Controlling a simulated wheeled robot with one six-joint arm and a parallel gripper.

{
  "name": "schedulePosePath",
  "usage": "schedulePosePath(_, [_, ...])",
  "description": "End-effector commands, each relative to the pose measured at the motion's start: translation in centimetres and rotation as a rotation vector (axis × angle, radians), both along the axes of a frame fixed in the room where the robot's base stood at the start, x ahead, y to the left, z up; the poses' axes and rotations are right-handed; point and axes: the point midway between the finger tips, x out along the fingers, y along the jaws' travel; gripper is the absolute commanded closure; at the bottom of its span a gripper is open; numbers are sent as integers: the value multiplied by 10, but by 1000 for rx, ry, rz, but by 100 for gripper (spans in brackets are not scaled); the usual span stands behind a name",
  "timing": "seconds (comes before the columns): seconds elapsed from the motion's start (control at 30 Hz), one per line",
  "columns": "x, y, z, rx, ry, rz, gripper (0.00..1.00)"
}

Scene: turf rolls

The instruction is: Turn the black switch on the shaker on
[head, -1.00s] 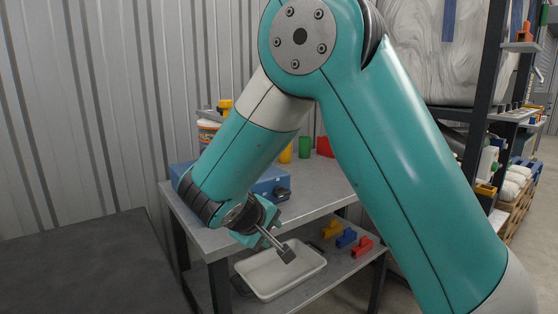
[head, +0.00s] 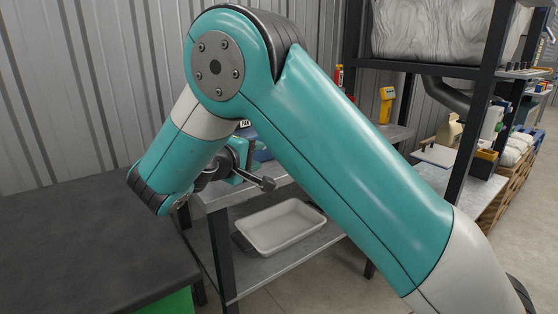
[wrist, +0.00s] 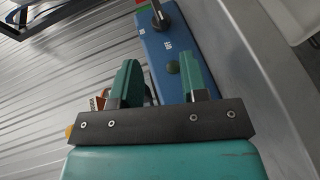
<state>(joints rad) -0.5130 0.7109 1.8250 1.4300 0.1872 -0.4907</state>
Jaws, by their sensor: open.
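The shaker (wrist: 181,55) is a blue box filling the upper middle of the wrist view, on a grey surface. Its black switch (wrist: 158,16) is a dark knob near the top edge, with small white markings beside it. In the head view my gripper (head: 262,183) shows beside the bench, and a little of the shaker (head: 263,154) shows behind my arm, which hides the rest.
A grey bench (head: 214,194) carries the shaker. A white tray (head: 281,227) lies on its lower shelf. A dark worktop (head: 80,245) stands at the left, close to my arm. A black rack and a yellow device (head: 387,104) are at the right.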

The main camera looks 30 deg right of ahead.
Motion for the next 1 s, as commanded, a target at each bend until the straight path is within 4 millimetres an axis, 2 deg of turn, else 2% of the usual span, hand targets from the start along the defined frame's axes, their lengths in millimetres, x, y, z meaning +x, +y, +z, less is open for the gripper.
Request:
schedulePosePath(0.03, [5,-13,-3,0,-1,-5,60])
schedulePosePath(0.2, [21,-48,-11,0,1,-6,60])
schedulePosePath(0.5, [44,-95,-22,0,0,-3,60])
schedulePosePath(0.7, [49,-106,-25,0,0,0,60])
schedulePosePath(0.97, [50,-107,-25,0,0,1,60])
schedulePosePath(1.0, [50,-107,-25,0,0,1,66])
